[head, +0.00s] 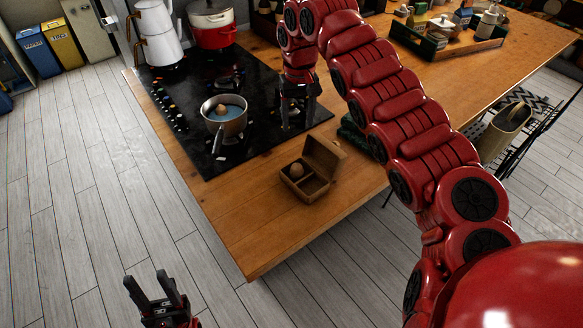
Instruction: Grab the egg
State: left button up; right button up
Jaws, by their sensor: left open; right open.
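A brown egg (222,109) sits in a small steel saucepan (231,127) of bluish liquid on the black cooktop (190,155). Another brown egg (297,169) sits in the left compartment of a small open wooden box (305,192) on the wooden island top. My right gripper (297,122) points down over the cooktop's right part, to the right of the saucepan. It is open and looks empty, apart from both eggs. My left gripper (148,284) is open and empty at the bottom left, over the floor in the picture, away from the island.
A white kettle (158,35) and a red pot (212,25) stand at the back of the cooktop. A tray (455,45) of jars stands at the far right of the island (255,225). The front left of the island top is clear. My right arm hides part of the island.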

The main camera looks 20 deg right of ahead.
aim_at(296, 164)
notch_tip(296, 164, down, 12)
jog(key=p, duration=0.4)
jog(key=shift+s+r, duration=0.1)
jog(key=shift+r, duration=0.1)
jog(key=f+p, duration=0.2)
jog(key=f, duration=0.1)
jog(key=f+p, duration=0.1)
jog(key=shift+s+a+f, duration=0.25)
jog(key=shift+s, duration=0.1)
jog(key=shift+d+f, duration=0.1)
jog(key=shift+f, duration=0.4)
grip_shut()
